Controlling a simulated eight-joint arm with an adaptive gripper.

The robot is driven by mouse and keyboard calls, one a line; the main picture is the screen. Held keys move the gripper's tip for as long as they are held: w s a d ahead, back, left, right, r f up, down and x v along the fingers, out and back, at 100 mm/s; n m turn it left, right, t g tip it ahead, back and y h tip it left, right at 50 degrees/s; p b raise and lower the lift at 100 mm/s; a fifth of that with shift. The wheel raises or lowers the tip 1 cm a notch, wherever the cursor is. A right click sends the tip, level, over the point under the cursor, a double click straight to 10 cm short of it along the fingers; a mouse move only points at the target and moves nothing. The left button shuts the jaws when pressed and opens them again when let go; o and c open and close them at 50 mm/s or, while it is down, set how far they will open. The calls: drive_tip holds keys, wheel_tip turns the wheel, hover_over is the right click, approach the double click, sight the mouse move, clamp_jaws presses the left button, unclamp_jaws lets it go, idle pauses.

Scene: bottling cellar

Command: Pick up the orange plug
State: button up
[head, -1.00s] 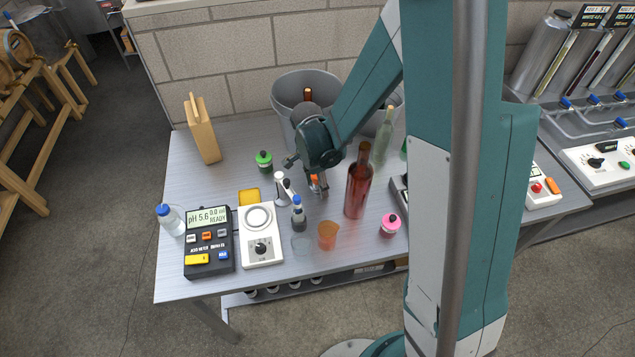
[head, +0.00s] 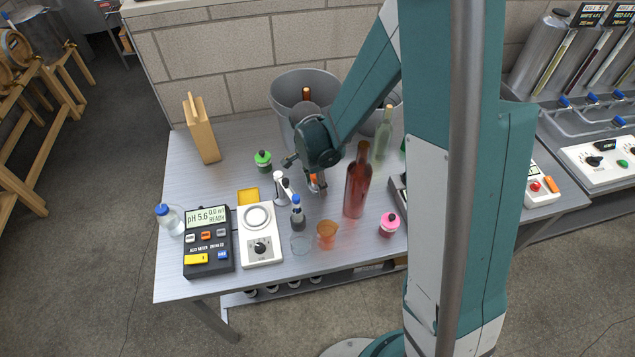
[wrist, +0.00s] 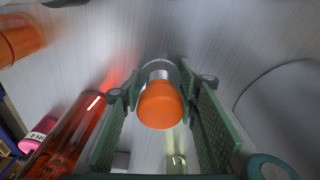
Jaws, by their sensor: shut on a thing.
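The orange plug (wrist: 160,104) sits between the two green finger pads of my gripper (wrist: 160,115) in the wrist view. A clear, glassy part of it shows beyond the orange cap. In the head view, a bit of the plug's orange (head: 313,178) shows below my gripper (head: 316,186), low over the table. My gripper is shut on the plug. Whether the plug still touches the table I cannot tell.
A red bottle (head: 358,185) stands close to the right of my gripper, with a green bottle (head: 382,135) behind it. Grey buckets (head: 285,85) stand behind.

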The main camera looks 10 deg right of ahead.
drive_tip(key=shift+r, duration=0.15)
drive_tip(key=shift+r+p, duration=0.7)
drive_tip(key=shift+r, duration=4.15)
